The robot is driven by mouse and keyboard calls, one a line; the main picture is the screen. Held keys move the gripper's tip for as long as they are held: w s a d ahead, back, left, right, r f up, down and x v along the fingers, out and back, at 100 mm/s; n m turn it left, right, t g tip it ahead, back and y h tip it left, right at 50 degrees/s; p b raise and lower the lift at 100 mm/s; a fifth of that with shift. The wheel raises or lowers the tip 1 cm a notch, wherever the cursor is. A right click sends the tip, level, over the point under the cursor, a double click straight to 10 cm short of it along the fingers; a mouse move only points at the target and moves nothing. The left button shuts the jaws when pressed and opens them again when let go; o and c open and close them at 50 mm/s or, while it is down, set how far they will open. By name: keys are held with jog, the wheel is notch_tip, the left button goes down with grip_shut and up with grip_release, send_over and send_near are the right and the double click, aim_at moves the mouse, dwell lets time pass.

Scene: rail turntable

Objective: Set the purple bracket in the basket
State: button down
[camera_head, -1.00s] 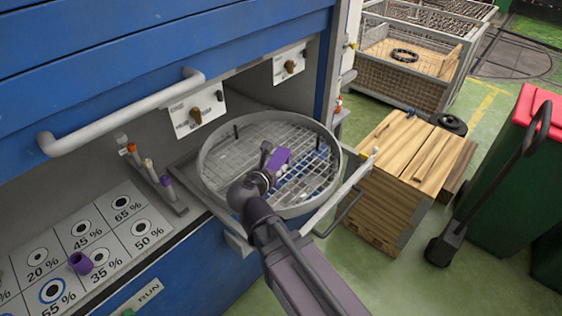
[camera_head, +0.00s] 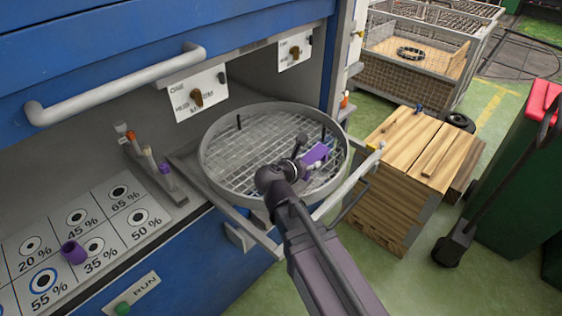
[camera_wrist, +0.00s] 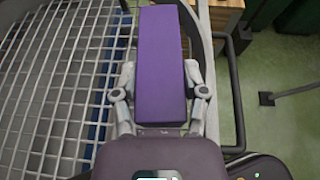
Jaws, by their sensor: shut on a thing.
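The purple bracket (camera_head: 315,153) is in my gripper (camera_head: 306,164), over the right part of the round wire basket (camera_head: 228,188). In the wrist view the bracket (camera_wrist: 161,65) is a long purple block between both fingers of my gripper (camera_wrist: 160,85), which are shut on its sides. The basket's mesh (camera_wrist: 60,80) shows to the left of the bracket, and its rim passes behind the bracket's right side. I cannot tell whether the bracket touches the mesh. My wrist and arm hide the basket's front right rim.
Two dark pins (camera_head: 239,122) stand up in the basket. A rail frame (camera_head: 345,183) surrounds it. A wooden crate (camera_head: 410,175) stands close on the right. A panel with percent labels, a purple ring (camera_head: 74,252) and coloured pegs (camera_head: 148,157) is at left.

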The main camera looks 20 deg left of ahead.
jog(key=shift+w+d+f+m+h+b, duration=0.2)
jog(key=shift+w+d+f+b, duration=0.05)
jog(key=shift+w+d+f, duration=0.25)
jog(key=shift+w+d+f+m+h+b, duration=0.25)
jog(key=shift+w+d+f, duration=0.1)
jog(key=shift+d, duration=0.25)
jog(key=shift+a, duration=0.1)
jog(key=b, duration=0.1)
send_over(280, 151)
jog(key=s+d, duration=0.3)
jog(key=s, duration=0.2)
jog(key=shift+s+a+f, duration=0.1)
jog(key=shift+f, duration=0.6)
jog(key=shift+w+a, duration=0.3)
jog(key=shift+a, duration=0.25)
notch_tip(280, 151, down, 4)
jog(key=b, duration=0.4)
jog(key=shift+r, duration=0.15)
